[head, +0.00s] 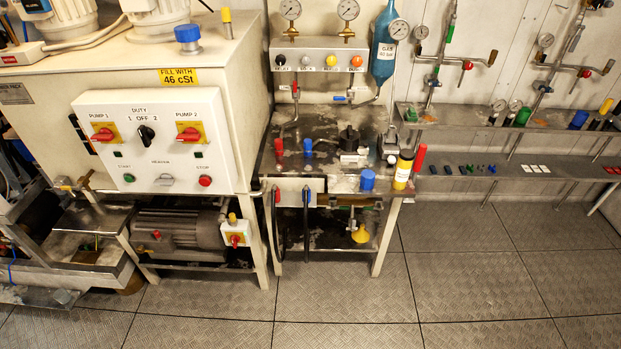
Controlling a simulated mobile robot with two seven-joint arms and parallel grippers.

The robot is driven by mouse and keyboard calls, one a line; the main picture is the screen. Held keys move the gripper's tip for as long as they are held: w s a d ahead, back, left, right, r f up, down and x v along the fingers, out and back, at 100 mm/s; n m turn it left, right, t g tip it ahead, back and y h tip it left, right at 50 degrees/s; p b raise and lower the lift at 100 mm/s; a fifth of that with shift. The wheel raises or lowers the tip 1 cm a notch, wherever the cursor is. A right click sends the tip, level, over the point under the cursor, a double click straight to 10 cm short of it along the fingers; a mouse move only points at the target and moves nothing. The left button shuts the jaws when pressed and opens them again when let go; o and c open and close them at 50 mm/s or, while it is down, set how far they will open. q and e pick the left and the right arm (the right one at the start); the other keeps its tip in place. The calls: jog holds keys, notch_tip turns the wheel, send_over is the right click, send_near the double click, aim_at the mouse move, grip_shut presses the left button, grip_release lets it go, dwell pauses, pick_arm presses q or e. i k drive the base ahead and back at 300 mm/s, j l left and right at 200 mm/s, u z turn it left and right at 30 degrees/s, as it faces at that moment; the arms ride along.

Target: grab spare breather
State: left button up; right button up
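No part labelled as the spare breather can be read, and I cannot tell which item it is. A blue-capped fitting (187,36) stands on top of the cream tank. A short blue cylinder (368,180) stands at the front right of the steel bench (330,181). A black round-topped part (349,137) stands further back on the bench. Another blue part (578,120) lies on the upper wall shelf (470,121) at the right. Neither of my grippers is in view.
The cream tank (230,85) with its pump control panel (158,145) fills the left. A yellow bottle (403,169) and a red-topped item (420,157) stand at the bench's right edge. Small parts lie on the lower shelf (560,170). The plated floor (470,285) in front is clear.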

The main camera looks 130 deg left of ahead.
aim_at(367, 177)
jog(key=u, duration=4.1)
jog(key=i+l+u, duration=0.15)
jog(key=u, duration=0.9)
jog(key=i+l+u, duration=0.15)
jog(key=l+u, duration=0.55)
jog(key=l, duration=0.25)
